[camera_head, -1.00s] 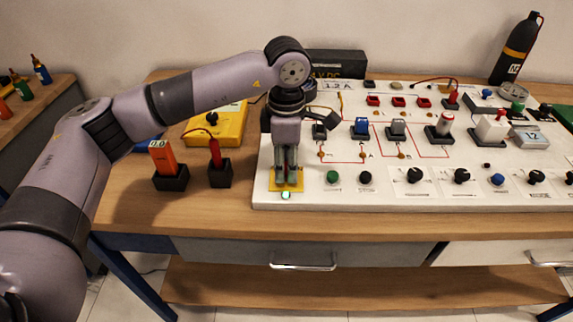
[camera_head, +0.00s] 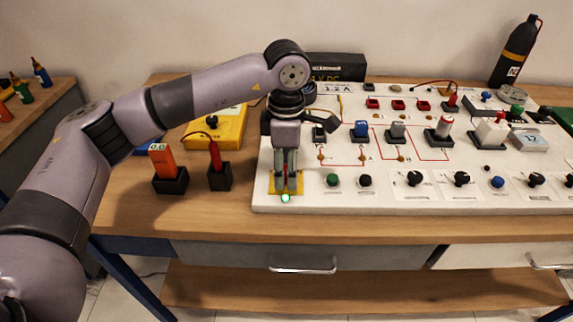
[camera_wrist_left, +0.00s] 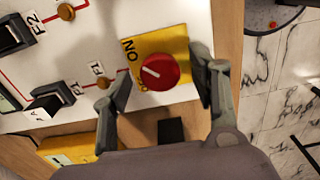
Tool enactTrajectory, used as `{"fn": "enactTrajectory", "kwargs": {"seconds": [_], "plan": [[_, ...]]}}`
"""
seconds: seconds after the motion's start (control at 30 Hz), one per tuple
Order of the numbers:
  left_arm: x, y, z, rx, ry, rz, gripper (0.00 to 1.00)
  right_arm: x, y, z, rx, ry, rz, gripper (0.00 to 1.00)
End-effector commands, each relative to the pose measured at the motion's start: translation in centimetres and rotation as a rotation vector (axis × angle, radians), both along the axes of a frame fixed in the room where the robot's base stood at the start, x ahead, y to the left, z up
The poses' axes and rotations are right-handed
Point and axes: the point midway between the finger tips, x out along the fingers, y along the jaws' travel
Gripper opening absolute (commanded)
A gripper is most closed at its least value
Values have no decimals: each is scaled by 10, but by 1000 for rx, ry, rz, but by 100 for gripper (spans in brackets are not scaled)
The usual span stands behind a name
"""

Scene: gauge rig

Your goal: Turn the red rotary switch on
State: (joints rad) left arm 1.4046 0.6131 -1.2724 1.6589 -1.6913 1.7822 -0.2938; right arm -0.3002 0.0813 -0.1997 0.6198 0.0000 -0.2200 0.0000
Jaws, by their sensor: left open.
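The red rotary switch (camera_wrist_left: 166,78) is a round red knob with a white pointer line, on a yellow plate (camera_wrist_left: 170,43) lettered ON. The pointer slants toward the upper left in the left wrist view. My left gripper (camera_wrist_left: 160,68) is open, its fingers on either side of the knob, with a visible gap to the left finger. I cannot tell whether the right finger touches.
The white panel (camera_head: 300,202) carries several knobs, switches and lamps to the right. An orange meter (camera_head: 163,158) and a red probe (camera_head: 216,153) stand in black holders left of the gripper. A yellow case (camera_head: 228,128) lies behind. The table front is clear.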

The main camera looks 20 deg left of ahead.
Motion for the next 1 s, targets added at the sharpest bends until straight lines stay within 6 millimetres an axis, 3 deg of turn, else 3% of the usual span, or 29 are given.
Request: {"fn": "enactTrajectory", "kwargs": {"seconds": [0.17, 0.5, 0.7, 1.0], "plan": [[1, 0, 11, -1, -2, 1, 54, 0, 0, 0, 0, -1, 0, 49], [1, -1, 80, -1, -3, 1, 54, 0, 1, 0, 1, -1, 0, 49], [1, 0, 110, -1, -1, 1, 54, 0, 1, 0, 1, -1, 0, 49], [0, 0, 120, 0, 0, -1, 54, 0, 1, 0, 1, -1, 0, 49]]}}
